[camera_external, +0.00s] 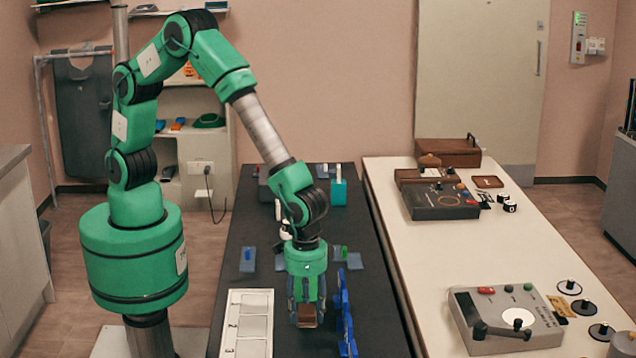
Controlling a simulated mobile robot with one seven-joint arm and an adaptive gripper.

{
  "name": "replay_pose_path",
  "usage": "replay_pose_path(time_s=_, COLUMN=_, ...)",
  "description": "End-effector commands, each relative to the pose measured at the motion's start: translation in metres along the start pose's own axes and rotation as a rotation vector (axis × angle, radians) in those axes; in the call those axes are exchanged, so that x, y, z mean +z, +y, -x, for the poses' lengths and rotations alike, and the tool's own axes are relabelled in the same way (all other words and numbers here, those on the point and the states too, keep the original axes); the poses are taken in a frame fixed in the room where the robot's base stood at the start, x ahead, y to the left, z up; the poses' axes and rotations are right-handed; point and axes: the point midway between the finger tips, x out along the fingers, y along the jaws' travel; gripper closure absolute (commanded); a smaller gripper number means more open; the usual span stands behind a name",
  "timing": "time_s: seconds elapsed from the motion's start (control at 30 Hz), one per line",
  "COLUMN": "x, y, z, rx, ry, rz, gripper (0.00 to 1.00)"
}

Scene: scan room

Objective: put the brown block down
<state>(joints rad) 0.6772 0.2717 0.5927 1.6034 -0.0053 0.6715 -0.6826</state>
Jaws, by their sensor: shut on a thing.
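My gripper (307,300) points down over the near part of the dark table (380,335). It is shut on the brown block (306,317), which shows between the fingertips at the lower end. I cannot tell whether the block touches the table top or hangs just above it.
A white tray with numbered compartments (236,325) lies to the left of my gripper. A blue upright rack (345,315) stands close on the right. Small blue pieces (248,259) and a teal box (338,192) are farther back. The dark table's near right is clear.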

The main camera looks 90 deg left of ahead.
Motion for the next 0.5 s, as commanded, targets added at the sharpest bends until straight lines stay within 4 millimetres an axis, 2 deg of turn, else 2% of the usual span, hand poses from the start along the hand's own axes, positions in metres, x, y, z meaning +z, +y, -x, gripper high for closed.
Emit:
replay_pose_path(time_s=0.03, x=0.001, y=-0.001, z=-0.011, rx=-0.002, ry=-0.003, rz=0.000, gripper=0.80)
replay_pose_path(time_s=0.17, x=0.001, y=-0.001, z=-0.023, rx=-0.001, ry=-0.001, rz=0.000, gripper=0.80)
replay_pose_path(time_s=0.5, x=0.001, y=-0.001, z=-0.025, rx=-0.001, ry=-0.001, rz=0.000, gripper=0.80)
